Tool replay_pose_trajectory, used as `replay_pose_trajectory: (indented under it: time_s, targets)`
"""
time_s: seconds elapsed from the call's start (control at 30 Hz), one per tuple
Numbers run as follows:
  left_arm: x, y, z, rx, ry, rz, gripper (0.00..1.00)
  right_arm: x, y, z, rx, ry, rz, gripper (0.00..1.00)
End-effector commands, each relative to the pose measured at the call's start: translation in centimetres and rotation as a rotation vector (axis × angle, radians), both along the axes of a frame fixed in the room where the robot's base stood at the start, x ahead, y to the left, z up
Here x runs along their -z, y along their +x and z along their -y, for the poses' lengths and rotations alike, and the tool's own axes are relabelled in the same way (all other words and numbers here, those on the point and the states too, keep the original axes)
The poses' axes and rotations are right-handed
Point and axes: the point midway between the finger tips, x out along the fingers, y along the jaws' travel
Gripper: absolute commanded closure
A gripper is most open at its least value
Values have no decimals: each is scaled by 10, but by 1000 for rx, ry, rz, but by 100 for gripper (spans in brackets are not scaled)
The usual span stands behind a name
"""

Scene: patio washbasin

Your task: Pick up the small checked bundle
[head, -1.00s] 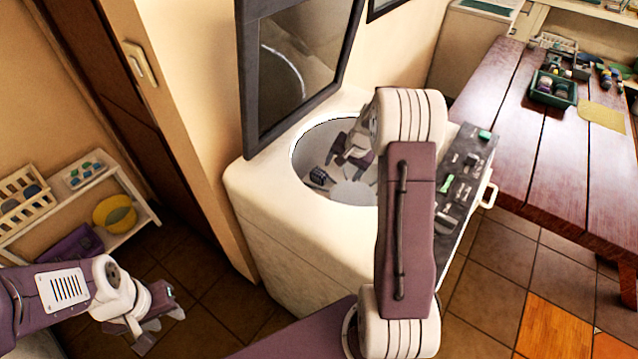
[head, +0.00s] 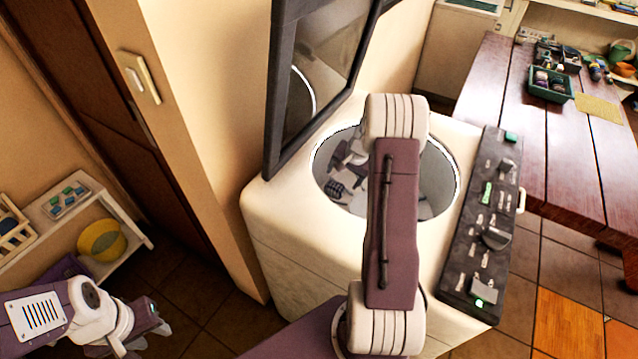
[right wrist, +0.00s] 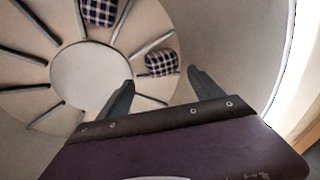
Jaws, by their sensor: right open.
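A small dark-and-white checked bundle (right wrist: 161,62) lies on the ribbed drum floor in the right wrist view, just beyond the gap between my right gripper's (right wrist: 160,83) fingers. The fingers are open and empty. A second checked bundle (right wrist: 98,12) lies farther off, cut by the top edge. In the head view one checked bundle (head: 334,189) shows inside the drum; I cannot tell which of the two it is. My right arm reaches into the drum and hides part of it. My left gripper (head: 148,328) is at the lower left, away from the drum; its jaw opening is unclear.
The washer (head: 275,215) has its dark-framed lid (head: 284,100) raised on the left and a control panel (head: 480,225) on the right. The drum wall (right wrist: 225,40) is close around my right gripper. A plank table (head: 500,85) stands right, a white shelf (head: 125,225) left.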

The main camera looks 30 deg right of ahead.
Motion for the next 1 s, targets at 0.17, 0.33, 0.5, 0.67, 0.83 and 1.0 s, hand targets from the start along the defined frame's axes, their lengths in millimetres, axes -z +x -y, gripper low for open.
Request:
replay_pose_trajectory:
  time_s: [0.17, 0.33, 0.5, 0.67, 0.83, 1.0]
  targets:
    - [0, 0, 0, 0, 0, 0, 64, 0, 0, 0, 0, 0, 0, 24]
    - [1, 0, 0, 0, 0, -1, 64, 23, 7, -1, -1, 2, -4, 24]
    - [1, 0, 0, 0, 0, -1, 64, 37, 12, 0, 0, 0, 0, 24]
    - [0, 0, 0, 0, 0, -1, 64, 48, 16, -1, -1, 1, -2, 24]
    - [0, 0, 0, 0, 0, 0, 64, 78, 26, -1, 0, 1, -2, 24]
    - [0, 0, 0, 0, 0, 0, 64, 86, 30, -1, -1, -2, 0, 24]
